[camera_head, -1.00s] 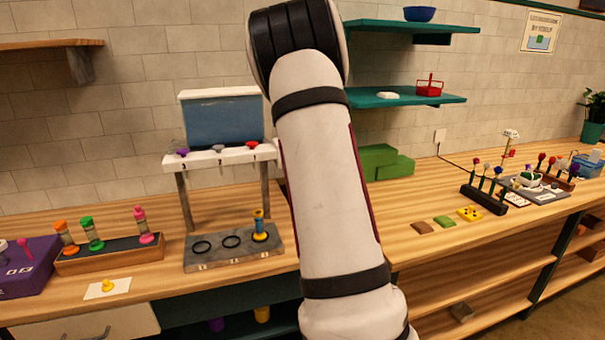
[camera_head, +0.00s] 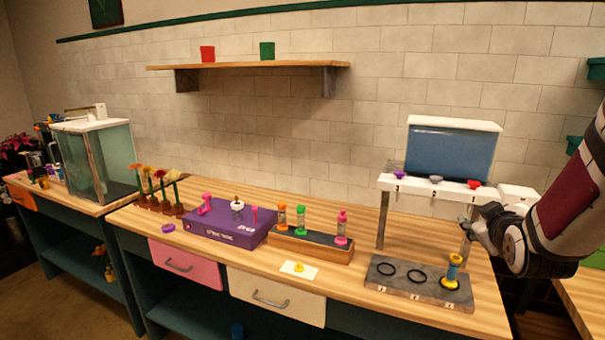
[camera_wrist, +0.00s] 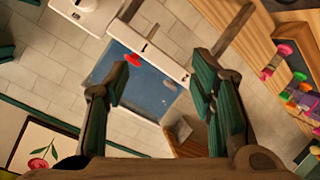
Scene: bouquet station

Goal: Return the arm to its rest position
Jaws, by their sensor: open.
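My arm comes in from the right edge of the head view, and my gripper (camera_head: 478,228) is at its end, beside the right post of the water-tank stand. In the wrist view my gripper (camera_wrist: 160,85) shows two dark green fingers spread wide apart with nothing between them. The stand's blue tank (camera_head: 450,150) shows behind the fingers in the wrist view. A blue and yellow vial (camera_head: 453,272) stands upright on the right ring of the grey base (camera_head: 400,287), below my gripper and apart from it.
A wooden rack (camera_head: 318,248) with several coloured vials and a purple box (camera_head: 230,222) stand left of the stand. A yellow piece lies on a white card (camera_head: 299,269). A glass tank (camera_head: 98,160) is at far left. A wall shelf (camera_head: 250,66) holds two cups.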

